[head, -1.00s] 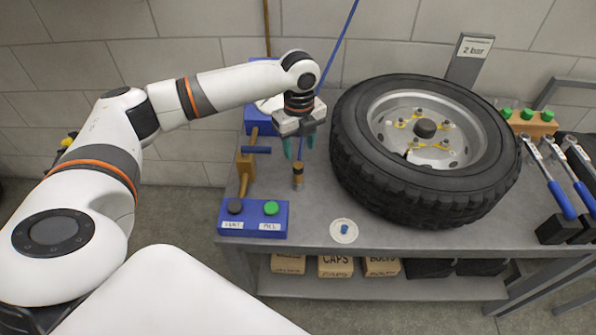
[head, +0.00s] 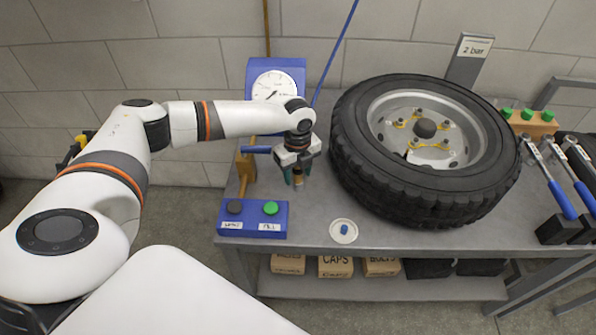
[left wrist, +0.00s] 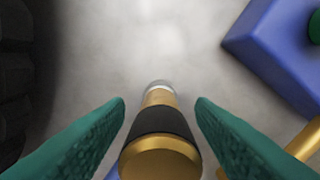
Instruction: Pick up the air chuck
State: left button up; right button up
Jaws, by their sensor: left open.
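The air chuck (head: 298,181) stands upright on the grey bench, a small brass cylinder with a dark band. In the left wrist view the air chuck (left wrist: 161,137) shows from above, between the two green fingers. My left gripper (head: 297,175) is open, pointing down over the air chuck, with a fingertip on either side of its upper part. In the left wrist view the gripper (left wrist: 160,105) shows a gap between each finger and the chuck. My right gripper is not in view.
The tyre on its wheel (head: 350,150) stands close on the right. A blue button box (head: 252,222) is at the front left, and a gauge box (head: 290,68) is behind. A white dish (head: 343,231) lies at the front edge.

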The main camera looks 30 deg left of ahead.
pick_arm(q)
jog(key=shift+c, duration=0.5)
grip_shut()
